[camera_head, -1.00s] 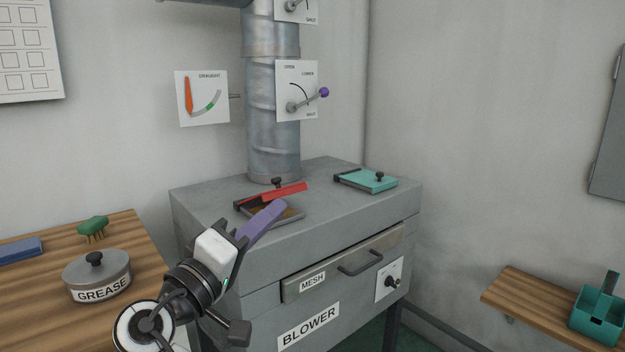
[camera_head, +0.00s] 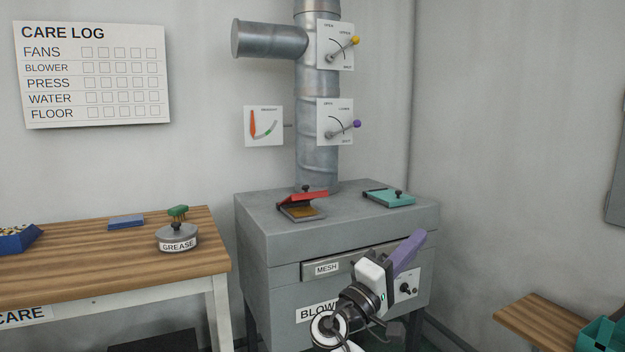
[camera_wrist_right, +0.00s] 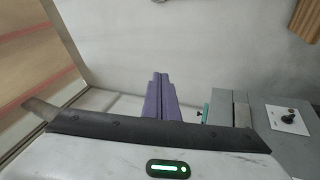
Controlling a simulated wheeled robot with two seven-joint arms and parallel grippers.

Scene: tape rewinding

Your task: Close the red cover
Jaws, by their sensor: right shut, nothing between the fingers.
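The red cover (camera_head: 309,197) is tilted up on its hinge over a dark-framed opening (camera_head: 304,212) on top of the grey blower cabinet (camera_head: 262,222). A small black knob sits on the cover's upper edge. My right gripper (camera_head: 412,246), with purple fingers, is in front of the cabinet, to the right of and lower in the picture than the cover, apart from it. Its fingers are together and empty. The fingers also show in the right wrist view (camera_wrist_right: 160,98), pointing away from the camera. My left gripper is not in view.
A teal cover (camera_head: 388,198) lies flat on the cabinet's right side. The duct pipe (camera_head: 318,150) rises behind, with lever plates. A wooden bench (camera_head: 120,250) with a grease tin (camera_head: 177,238) stands at left, a wooden shelf (camera_head: 540,322) at lower right.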

